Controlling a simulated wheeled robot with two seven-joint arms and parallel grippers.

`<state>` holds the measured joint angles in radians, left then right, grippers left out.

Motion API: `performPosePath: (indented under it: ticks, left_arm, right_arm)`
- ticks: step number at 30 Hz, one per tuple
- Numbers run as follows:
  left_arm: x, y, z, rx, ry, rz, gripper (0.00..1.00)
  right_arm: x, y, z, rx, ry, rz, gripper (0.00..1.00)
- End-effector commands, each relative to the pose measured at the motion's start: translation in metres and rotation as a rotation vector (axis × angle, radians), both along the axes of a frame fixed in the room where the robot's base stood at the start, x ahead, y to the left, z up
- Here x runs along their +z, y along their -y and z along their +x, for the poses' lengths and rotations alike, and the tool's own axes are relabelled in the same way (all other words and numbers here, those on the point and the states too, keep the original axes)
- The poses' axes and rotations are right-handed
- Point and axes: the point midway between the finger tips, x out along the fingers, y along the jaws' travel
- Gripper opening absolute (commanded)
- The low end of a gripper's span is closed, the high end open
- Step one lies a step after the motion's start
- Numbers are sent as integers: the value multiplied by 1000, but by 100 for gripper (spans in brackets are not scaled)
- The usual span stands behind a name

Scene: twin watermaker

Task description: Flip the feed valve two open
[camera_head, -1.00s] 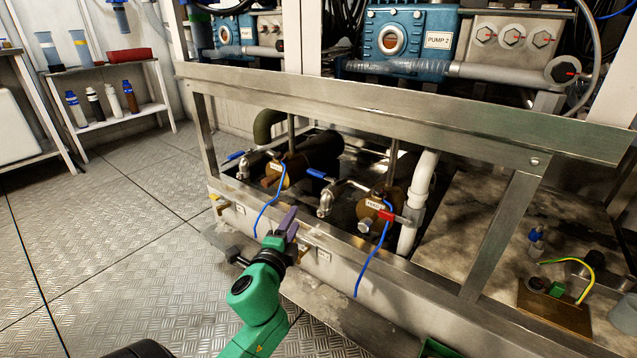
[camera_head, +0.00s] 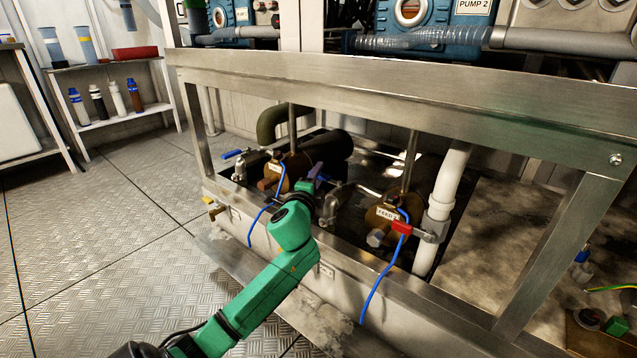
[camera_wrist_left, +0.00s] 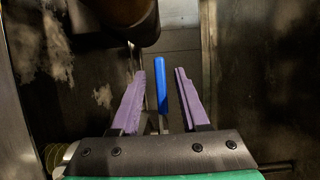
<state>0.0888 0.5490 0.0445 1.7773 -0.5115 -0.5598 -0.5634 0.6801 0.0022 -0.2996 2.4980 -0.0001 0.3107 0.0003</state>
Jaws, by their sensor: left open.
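The blue valve handle (camera_head: 316,171) sits on the pipework left of the brass body labelled FEED, with a hard-to-read number. In the left wrist view the handle (camera_wrist_left: 161,88) lies lengthwise between the purple fingers, with a gap on both sides. My left gripper (camera_head: 306,183) is open and reaches over the low front wall to this handle. The gripper partly hides the valve in the head view. My right gripper is not in view.
A second blue handle (camera_head: 232,154) is further left, and a red handle (camera_head: 402,228) is at right beside a white pipe (camera_head: 446,185). A steel rail (camera_head: 390,95) crosses above the pit. Blue hoses (camera_head: 378,275) hang over the front wall. The floor at left is clear.

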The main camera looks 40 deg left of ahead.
Motion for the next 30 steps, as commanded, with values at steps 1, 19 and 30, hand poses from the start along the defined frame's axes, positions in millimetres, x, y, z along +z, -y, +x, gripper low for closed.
performPosePath:
  ticks: [1,19,30]
  left_arm:
    - [-1,-2,4,1,1,2,45]
    - [1,-3,6,0,0,0,0]
    - [0,-2,6,0,-1,0,0]
  right_arm:
    - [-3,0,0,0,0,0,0]
    - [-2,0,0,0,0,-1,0]
    - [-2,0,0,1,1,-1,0]
